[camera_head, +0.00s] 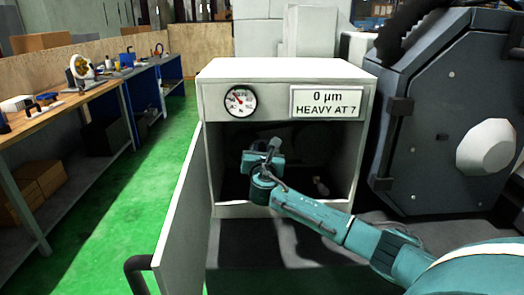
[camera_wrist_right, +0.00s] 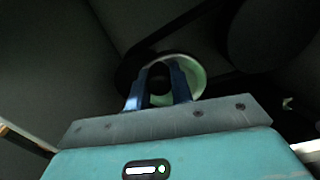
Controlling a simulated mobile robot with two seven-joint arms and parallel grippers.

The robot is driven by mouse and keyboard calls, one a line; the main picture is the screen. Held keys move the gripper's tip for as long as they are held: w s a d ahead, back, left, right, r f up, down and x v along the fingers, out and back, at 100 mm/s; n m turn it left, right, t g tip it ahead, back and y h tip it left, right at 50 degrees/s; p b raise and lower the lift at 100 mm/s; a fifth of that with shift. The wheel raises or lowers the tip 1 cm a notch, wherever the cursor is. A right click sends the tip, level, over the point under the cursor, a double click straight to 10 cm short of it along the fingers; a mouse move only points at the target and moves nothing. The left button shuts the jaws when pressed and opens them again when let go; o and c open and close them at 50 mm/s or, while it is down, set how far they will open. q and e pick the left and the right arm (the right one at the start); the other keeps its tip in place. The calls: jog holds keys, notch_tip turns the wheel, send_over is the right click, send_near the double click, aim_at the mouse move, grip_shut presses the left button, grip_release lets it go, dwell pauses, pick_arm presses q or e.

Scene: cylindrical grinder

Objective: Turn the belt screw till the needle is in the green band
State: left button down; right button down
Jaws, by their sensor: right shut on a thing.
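The gauge (camera_head: 240,101) is a round white dial on the upper left front of the white cabinet. A pale green round rim (camera_wrist_right: 198,78) shows behind the fingertips. My left gripper is not in view.
The cabinet (camera_head: 290,70) has a display (camera_head: 326,102) reading "0 µm HEAVY AT 7". Its door (camera_head: 180,215) hangs open at the left. A dark belt runs to a large dark wheel (camera_wrist_right: 272,35). A dark machine housing (camera_head: 440,110) stands right; green floor is clear left.

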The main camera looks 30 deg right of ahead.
jog(key=shift+m, duration=0.3)
jog(key=m, duration=0.1)
jog(key=d+m, duration=0.1)
jog(key=m, duration=0.1)
jog(key=shift+s+b, duration=0.3)
jog(key=shift+b, duration=0.05)
jog(key=shift+s+d+f+m+b, duration=0.15)
jog(key=shift+d+m+b, duration=0.15)
jog(key=shift+m, duration=0.75)
jog(key=shift+s+d+f+m+b, duration=0.15)
jog(key=shift+m+b, duration=0.15)
jog(key=shift+m, duration=0.75)
jog(key=shift+r, duration=0.1)
jog(key=c, duration=1.2)
grip_release()
jog(key=shift+c, duration=0.2)
jog(key=v, duration=1.3)
jog(key=shift+s+b, duration=0.15)
jog(key=shift+b, duration=0.2)
